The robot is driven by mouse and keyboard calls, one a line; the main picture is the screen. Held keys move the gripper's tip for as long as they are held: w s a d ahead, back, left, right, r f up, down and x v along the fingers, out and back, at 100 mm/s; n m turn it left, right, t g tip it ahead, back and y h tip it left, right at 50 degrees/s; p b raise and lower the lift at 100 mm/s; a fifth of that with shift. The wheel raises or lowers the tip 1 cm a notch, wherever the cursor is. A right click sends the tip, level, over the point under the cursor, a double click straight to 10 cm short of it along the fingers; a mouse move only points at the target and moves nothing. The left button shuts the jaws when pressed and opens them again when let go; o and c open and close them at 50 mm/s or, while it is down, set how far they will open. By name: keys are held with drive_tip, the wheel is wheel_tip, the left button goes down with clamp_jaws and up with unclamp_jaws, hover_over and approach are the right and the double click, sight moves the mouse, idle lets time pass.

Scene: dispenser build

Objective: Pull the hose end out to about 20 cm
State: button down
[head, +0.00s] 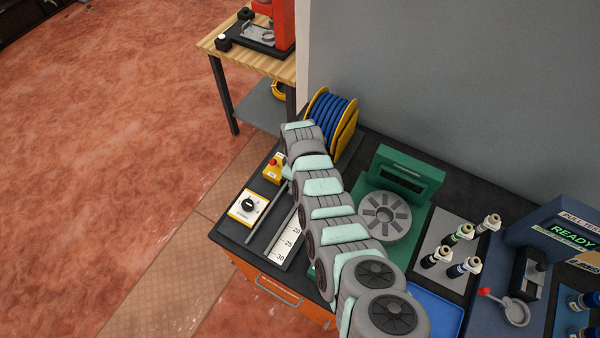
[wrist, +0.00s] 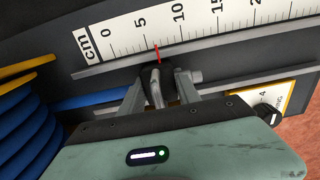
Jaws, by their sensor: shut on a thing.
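The blue hose (wrist: 95,101) runs from the reel at the left of the wrist view to my gripper (wrist: 158,88). My gripper is shut on the dark hose end (wrist: 155,80), beside the rail of the white cm scale (wrist: 195,30). A thin red pointer (wrist: 157,54) at the hose end stands a little past the 5 mark, well short of 10. In the head view the blue hose reel (head: 331,112) with yellow flanges stands at the back. The scale's 20 to 30 part (head: 289,243) shows there; my arm hides the gripper and hose end.
A dial box (head: 247,207) and a yellow box with a red button (head: 273,169) stand left of the scale.

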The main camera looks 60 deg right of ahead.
sight(276, 217)
drive_tip(key=shift+w+a+r+p, duration=0.1)
drive_tip(key=shift+a+p, duration=1.5)
drive_tip(key=shift+a, duration=0.25)
drive_tip(key=shift+w+a+r+p, duration=0.1)
drive_tip(key=shift+a+p, duration=1.45)
drive_tip(key=shift+a, duration=0.25)
drive_tip(key=shift+w+a+f+p, duration=0.15)
drive_tip(key=shift+a+p, duration=0.7)
drive_tip(key=shift+a, duration=0.85)
drive_tip(key=shift+a+p, duration=0.7)
drive_tip(key=shift+a, duration=0.85)
drive_tip(key=c, duration=0.8)
unclamp_jaws()
wheel_tip(276, 217, up, 11)
drive_tip(key=b, duration=0.2)
drive_tip(key=shift+b, duration=0.3)
drive_tip(key=shift+f, duration=0.15)
